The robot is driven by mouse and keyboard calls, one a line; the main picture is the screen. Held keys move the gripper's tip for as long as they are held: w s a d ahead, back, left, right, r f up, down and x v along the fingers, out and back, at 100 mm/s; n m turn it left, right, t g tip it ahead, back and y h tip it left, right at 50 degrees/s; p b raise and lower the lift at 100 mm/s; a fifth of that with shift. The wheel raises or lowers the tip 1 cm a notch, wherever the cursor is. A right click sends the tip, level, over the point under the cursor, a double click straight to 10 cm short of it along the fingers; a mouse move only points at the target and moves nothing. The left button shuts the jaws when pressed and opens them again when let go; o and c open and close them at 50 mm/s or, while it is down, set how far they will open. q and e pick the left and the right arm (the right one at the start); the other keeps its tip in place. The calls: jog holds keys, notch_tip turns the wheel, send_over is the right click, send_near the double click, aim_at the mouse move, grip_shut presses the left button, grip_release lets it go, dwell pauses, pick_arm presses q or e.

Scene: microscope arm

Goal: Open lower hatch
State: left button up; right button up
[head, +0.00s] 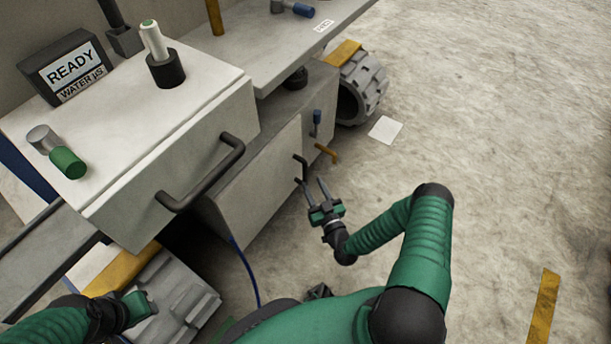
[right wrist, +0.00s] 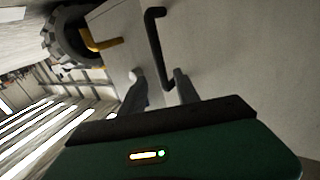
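The lower hatch (head: 262,172) is a flat grey panel, apparently closed, on the cabinet below the white upper box. Its small black bar handle (head: 300,165) is near its right edge; in the right wrist view the handle (right wrist: 154,45) stands upright ahead of the fingers. My right gripper (head: 313,186) is open in front of the handle, with two grey fingers apart. In the right wrist view the handle's lower end lies between the fingertips (right wrist: 156,76); I cannot tell whether they touch it. My left gripper (head: 138,308) is low at the left, and its fingers are unclear.
The white upper box (head: 170,165) with a large black handle (head: 205,178) juts out above the hatch. A yellow lever (head: 327,152) and a blue-topped part (head: 316,120) are right of the hatch. The floor at right is mostly clear.

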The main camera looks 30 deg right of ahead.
jog(key=w+b, duration=0.1)
jog(key=w, duration=0.1)
jog(key=w+b, duration=0.1)
jog(key=w, duration=0.1)
jog(key=w+d+b, duration=0.1)
jog(key=w, duration=0.1)
jog(key=shift+w+d+f, duration=0.1)
jog(key=shift+w+f, duration=0.05)
jog(key=shift+w, duration=0.2)
jog(key=shift+w+d, duration=0.1)
jog(key=shift+w, duration=0.25)
grip_shut()
dwell(0.6)
